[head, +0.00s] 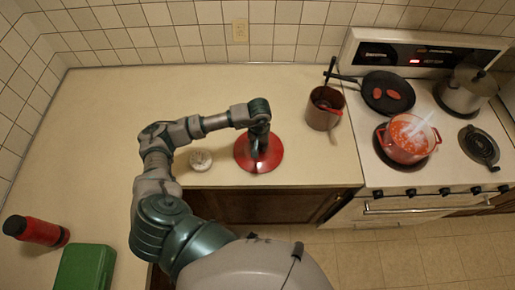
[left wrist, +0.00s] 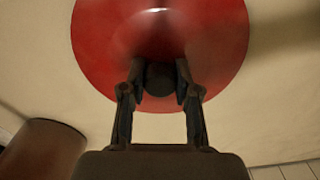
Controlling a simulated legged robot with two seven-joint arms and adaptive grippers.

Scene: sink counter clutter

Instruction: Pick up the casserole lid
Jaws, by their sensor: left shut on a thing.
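The red casserole lid (head: 270,161) is on the counter near its front edge in the head view. In the left wrist view the round red lid (left wrist: 110,45) fills the upper middle, with a dark knob (left wrist: 160,79) at its near side. My left gripper (head: 259,150) is over the lid, and its two fingers (left wrist: 160,86) are closed around the knob. I cannot tell whether the lid touches the counter or is slightly above it. The arm and gripper hide part of the lid in the head view. My right gripper is not seen.
A red utensil crock (head: 324,108) stands right of the lid. The stove holds a red pot (head: 408,140), a black pan (head: 387,92) and a steel pot (head: 464,92). A small pale round object (head: 200,160) sits left of the lid. The back counter (head: 150,95) is clear.

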